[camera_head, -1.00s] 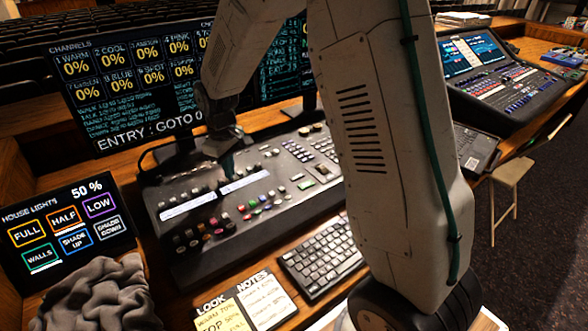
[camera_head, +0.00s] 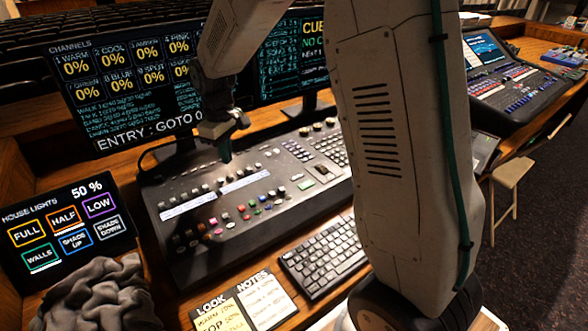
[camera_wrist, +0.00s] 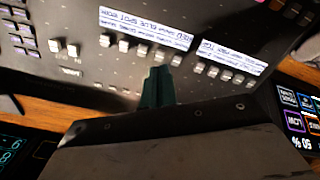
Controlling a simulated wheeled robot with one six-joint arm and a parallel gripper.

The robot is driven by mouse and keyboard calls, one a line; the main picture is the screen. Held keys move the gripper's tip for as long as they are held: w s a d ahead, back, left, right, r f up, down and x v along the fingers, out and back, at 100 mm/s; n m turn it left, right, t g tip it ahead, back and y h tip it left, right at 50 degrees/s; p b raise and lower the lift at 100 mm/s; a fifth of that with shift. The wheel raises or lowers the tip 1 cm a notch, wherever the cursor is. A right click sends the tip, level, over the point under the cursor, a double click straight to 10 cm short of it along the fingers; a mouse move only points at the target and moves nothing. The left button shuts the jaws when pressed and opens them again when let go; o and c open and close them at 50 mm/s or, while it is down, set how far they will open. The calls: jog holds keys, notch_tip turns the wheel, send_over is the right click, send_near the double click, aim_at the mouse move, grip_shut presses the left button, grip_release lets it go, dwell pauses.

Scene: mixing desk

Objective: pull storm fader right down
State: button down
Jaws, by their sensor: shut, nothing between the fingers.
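The lighting desk (camera_head: 285,215) is a dark console with two white label strips and a row of small pale fader caps along them. In the wrist view the strips (camera_wrist: 145,27) show upside down, with the fader caps (camera_wrist: 123,45) beside them. I cannot tell for sure which cap is storm; the labels are too small in the head view. My gripper (camera_head: 225,152) is shut and empty, its green fingertips pointing down over the back of the fader row. In the wrist view the fingertips (camera_wrist: 158,82) show close to the middle caps; contact cannot be told.
A channel monitor (camera_head: 125,135) stands behind the desk, its legible readouts at 0%. A house lights touchscreen (camera_head: 70,232) is at left, with a grey cloth (camera_head: 95,295) before it. A keyboard (camera_head: 325,257) and notes (camera_head: 265,298) lie in front. A second console (camera_head: 510,90) stands at right.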

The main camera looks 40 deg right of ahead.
jog(key=shift+r, duration=0.15)
jog(key=shift+r, duration=2.4)
jog(key=s+r, duration=0.2)
jog(key=s, duration=1)
jog(key=s+d+r+m, duration=0.1)
jog(key=s+r+m, duration=0.1)
jog(key=s, duration=0.9)
jog(key=s+d+r+m+t, duration=0.1)
jog(key=s+d+r+m, duration=0.1)
jog(key=s, duration=0.8)
jog(key=shift+s+r+m, duration=0.35)
jog(key=shift+r+m, duration=0.4)
jog(key=shift+m, duration=0.25)
